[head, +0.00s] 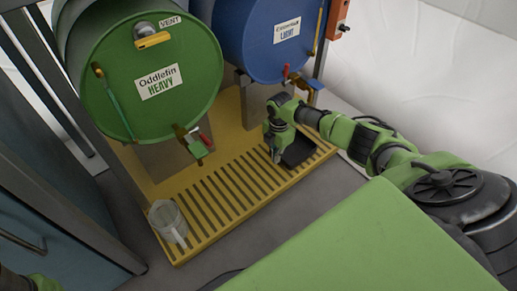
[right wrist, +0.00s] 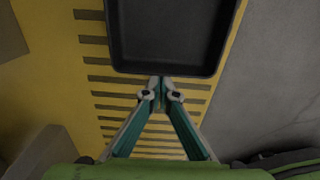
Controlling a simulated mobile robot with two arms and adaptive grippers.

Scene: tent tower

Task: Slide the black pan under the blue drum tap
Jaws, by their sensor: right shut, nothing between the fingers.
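The black pan (head: 299,151) lies on the yellow slatted platform, toward its right end, partly hidden by my right gripper and wrist. In the right wrist view the pan (right wrist: 172,38) is a shallow square tray. The blue drum (head: 262,45) lies on its side behind, and its tap (head: 300,83) with a red handle sits low on its front, farther back than the visible part of the pan. My right gripper (head: 276,156) is shut and empty, pointing down beside the pan. Its fingertips (right wrist: 161,96) are close to the pan's near edge; contact is unclear. My left gripper is out of view.
A green drum (head: 140,100) with a red-handled tap (head: 196,143) stands to the left. A clear jug (head: 167,222) stands at the platform's front left corner. The slatted platform (head: 222,200) is bare between the jug and the pan. Grey floor lies in front.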

